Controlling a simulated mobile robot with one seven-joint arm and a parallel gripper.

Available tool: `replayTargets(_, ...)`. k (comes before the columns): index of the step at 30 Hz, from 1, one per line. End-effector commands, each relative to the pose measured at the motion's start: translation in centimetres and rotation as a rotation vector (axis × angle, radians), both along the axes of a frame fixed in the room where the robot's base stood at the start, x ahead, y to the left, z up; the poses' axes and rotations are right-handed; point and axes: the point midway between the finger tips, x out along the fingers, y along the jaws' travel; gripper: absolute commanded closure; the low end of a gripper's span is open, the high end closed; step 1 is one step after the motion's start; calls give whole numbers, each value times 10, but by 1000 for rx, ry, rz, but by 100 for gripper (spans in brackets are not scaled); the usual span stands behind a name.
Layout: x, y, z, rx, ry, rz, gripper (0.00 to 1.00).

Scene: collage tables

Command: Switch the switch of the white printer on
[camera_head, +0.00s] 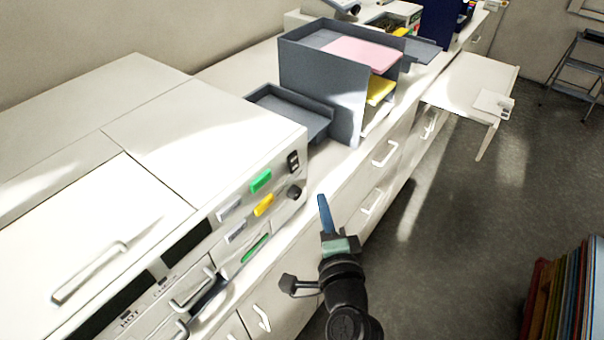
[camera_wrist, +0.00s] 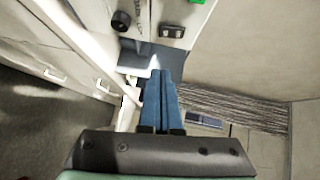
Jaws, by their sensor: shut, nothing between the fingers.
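The white printer (camera_head: 215,130) is a large white machine at the left of the head view. A small dark switch (camera_head: 293,161) sits at the right end of its front panel, above a black knob (camera_head: 294,192). In the wrist view, the switch (camera_wrist: 172,31) and the knob (camera_wrist: 121,20) show near the top. I cannot tell which way the switch is set. My gripper (camera_head: 323,201) has blue fingers, shut and empty. It is in front of the counter, to the right of the panel and apart from it. In the wrist view, the fingertips (camera_wrist: 161,72) are below the switch.
A green button (camera_head: 260,181) and a yellow button (camera_head: 264,204) are on the same panel. A grey paper organizer (camera_head: 322,88) with pink and yellow sheets stands behind on the counter. Drawer handles (camera_head: 385,153) stick out below.

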Motion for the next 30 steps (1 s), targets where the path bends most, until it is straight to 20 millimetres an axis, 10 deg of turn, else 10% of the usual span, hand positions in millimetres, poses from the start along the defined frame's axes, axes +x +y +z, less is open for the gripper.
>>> replayTargets(12,65,16,-3,-2,1,4,100)
replayTargets(30,83,41,-11,-1,0,0,100)
